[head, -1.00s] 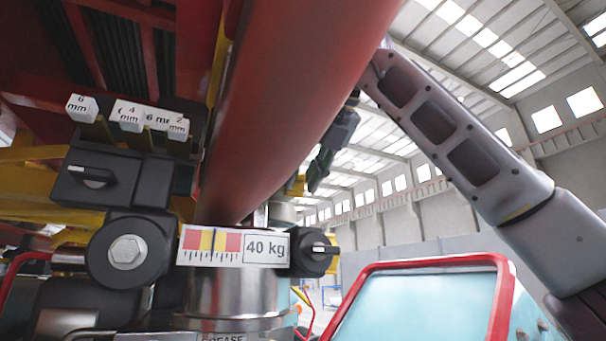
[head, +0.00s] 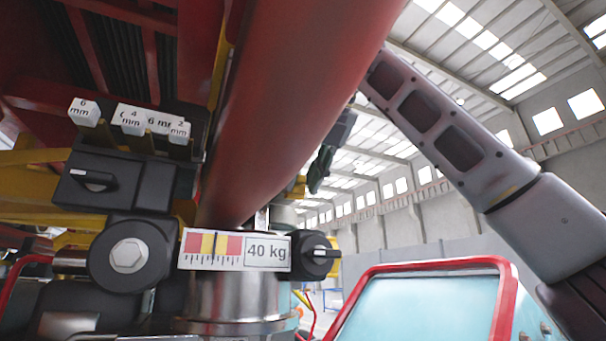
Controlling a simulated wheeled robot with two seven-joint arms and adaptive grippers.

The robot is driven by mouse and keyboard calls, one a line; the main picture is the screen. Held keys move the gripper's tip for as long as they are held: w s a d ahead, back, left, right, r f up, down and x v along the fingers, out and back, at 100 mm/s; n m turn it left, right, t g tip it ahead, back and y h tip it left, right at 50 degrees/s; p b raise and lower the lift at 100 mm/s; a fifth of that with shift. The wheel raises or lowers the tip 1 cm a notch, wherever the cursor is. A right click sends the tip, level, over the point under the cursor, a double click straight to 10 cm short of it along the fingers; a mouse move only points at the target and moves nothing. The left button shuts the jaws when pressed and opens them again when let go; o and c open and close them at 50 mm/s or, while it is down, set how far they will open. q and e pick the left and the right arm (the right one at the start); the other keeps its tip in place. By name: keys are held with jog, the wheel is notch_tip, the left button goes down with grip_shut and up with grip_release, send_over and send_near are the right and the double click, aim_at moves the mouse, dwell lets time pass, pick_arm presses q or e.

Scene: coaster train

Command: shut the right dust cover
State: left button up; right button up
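I cannot pick out the right dust cover for certain in the head view. A black round fitting with a knob (head: 315,255) sits at the right of the 40 kg scale plate (head: 235,249), at the foot of a thick red tube (head: 290,110). A larger black round cap with a hex bolt (head: 130,255) sits to the left. My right arm comes in from the right, and my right gripper (head: 320,170) shows as a dark shape beside the tube, partly hidden. Its finger opening cannot be made out. My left gripper is not in view.
A black box with a lever (head: 118,183) and small labelled blocks (head: 130,122) stands left of the tube. A red-framed pale blue panel (head: 425,305) fills the lower right. Open hall space shows between the tube and my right arm.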

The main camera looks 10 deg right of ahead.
jog(key=shift+o, duration=0.7)
jog(key=shift+s+r, duration=0.1)
jog(key=v, duration=1.1)
jog(key=shift+s, duration=0.35)
jog(key=shift+w+d, duration=0.1)
jog(key=shift+d, duration=0.05)
